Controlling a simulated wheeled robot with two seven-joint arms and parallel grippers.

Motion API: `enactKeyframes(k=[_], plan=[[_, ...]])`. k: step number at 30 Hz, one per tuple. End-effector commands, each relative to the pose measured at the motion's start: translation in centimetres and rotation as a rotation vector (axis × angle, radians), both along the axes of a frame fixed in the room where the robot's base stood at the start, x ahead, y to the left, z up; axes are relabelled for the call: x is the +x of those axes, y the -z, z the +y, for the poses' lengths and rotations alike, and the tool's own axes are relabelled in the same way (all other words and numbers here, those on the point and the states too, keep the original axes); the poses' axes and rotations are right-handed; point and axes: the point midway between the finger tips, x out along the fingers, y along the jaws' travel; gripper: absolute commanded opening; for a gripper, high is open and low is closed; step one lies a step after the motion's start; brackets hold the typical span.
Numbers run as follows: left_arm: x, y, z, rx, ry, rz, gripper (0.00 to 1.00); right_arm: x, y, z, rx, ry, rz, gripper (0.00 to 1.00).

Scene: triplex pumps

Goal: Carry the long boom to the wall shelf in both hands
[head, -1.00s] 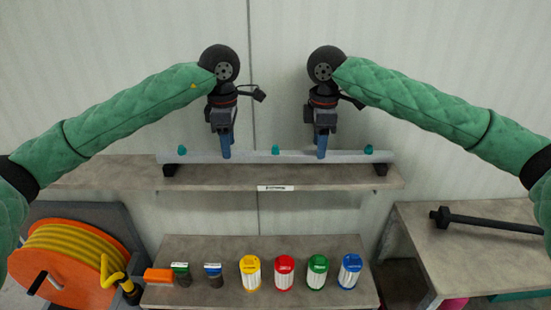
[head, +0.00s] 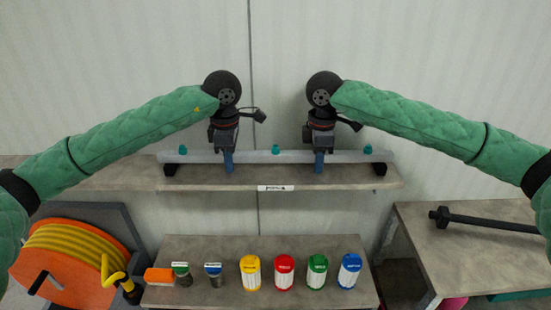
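The long boom (head: 275,157) is a grey bar with several teal knobs along its top. It lies level along the wall shelf (head: 335,177), across black supports near its two ends. My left gripper (head: 228,161) points down at the boom left of the middle knob, its blue finger in front of the bar. My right gripper (head: 319,161) does the same right of the middle knob. The far fingers are hidden, so I cannot tell whether either gripper is closed on the bar.
Below, a bench (head: 230,298) holds several coloured canisters and small blocks. An orange reel (head: 65,262) with yellow hose stands at the lower left. A black rod (head: 485,221) lies on the right table (head: 450,250). The wall is close behind the shelf.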

Motion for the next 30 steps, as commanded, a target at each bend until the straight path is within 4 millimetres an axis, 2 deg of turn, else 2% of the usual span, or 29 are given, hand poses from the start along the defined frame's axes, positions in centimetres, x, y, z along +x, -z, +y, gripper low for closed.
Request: enactKeyframes(k=[1,2,3,17,30], plan=[[0.0,0.0,0.0,0.0,0.0,0.0,0.07,0.0,0.0,0.0,0.0,0.0,0.0,0.07],[0.0,0.0,0.0,0.0,0.0,0.0,0.01,0.0,0.0,0.0,0.0,0.0,0.0,0.01],[0.0,0.0,0.0,0.0,0.0,0.0,0.0,0.0,0.0,0.0,0.0,0.0,0.0,0.0],[0.0,-0.4,0.0,-0.001,0.0,-0.001,0.0,0.0,-0.3,0.0,0.0,0.0,-0.001,0.0],[0.0,-3.1,0.0,-0.001,0.0,-0.001,0.0,0.0,-3.0,0.0,0.0,0.0,-0.001,0.0]])
